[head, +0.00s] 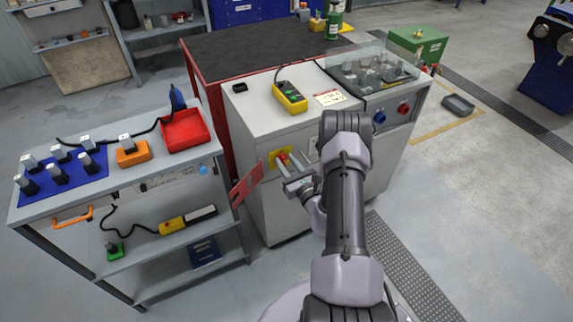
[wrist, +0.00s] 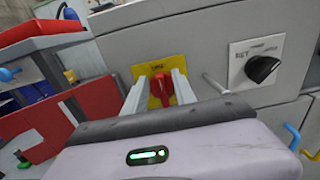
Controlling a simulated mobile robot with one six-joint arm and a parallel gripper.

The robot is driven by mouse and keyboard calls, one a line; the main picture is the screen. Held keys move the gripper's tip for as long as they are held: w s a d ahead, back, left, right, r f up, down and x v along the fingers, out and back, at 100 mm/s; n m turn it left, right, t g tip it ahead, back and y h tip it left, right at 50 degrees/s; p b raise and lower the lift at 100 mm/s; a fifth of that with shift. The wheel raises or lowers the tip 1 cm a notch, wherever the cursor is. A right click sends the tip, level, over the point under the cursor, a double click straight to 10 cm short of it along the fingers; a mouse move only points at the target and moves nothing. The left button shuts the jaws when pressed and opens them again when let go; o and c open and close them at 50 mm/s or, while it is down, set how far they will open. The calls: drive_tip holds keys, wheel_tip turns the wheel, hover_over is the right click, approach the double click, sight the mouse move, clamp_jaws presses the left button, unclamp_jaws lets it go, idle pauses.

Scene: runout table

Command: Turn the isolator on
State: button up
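The isolator is a red rotary handle (wrist: 160,90) on a yellow plate on the front of a pale grey cabinet. In the wrist view the handle stands about upright. It also shows in the head view (head: 282,158), partly covered by my gripper. My gripper (wrist: 159,80) points at it, with one finger on each side of the red handle. Yellow plate shows between the handle and the fingers, so the gripper looks open. Whether a fingertip touches the plate cannot be told. My gripper is also in the head view (head: 293,169).
A black rotary switch (wrist: 262,68) on a white plate sits right of the isolator, with a metal rod between. A red panel (head: 246,186) juts out left of the isolator. A grey trolley (head: 112,190) stands left. Floor at right is mostly clear.

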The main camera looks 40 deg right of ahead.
drive_tip(key=shift+c, duration=0.2)
clamp_jaws()
drive_tip(key=m, duration=0.3)
drive_tip(key=shift+s+d+p, duration=0.1)
drive_tip(key=shift+d+p, duration=0.15)
drive_tip(key=shift+p, duration=0.05)
drive_tip(key=m, duration=0.3)
drive_tip(key=shift+d+f+m, duration=0.2)
drive_tip(key=shift+d+m, duration=0.1)
drive_tip(key=m, duration=0.5)
drive_tip(key=shift+s+d+f+p, duration=0.15)
drive_tip(key=shift+d+f+p, duration=0.15)
drive_tip(key=shift+f, duration=0.1)
drive_tip(key=m, duration=0.3)
drive_tip(key=f+m, duration=0.1)
drive_tip(key=m, duration=0.1)
drive_tip(key=shift+d+m, duration=0.1)
drive_tip(key=shift+m, duration=0.6)
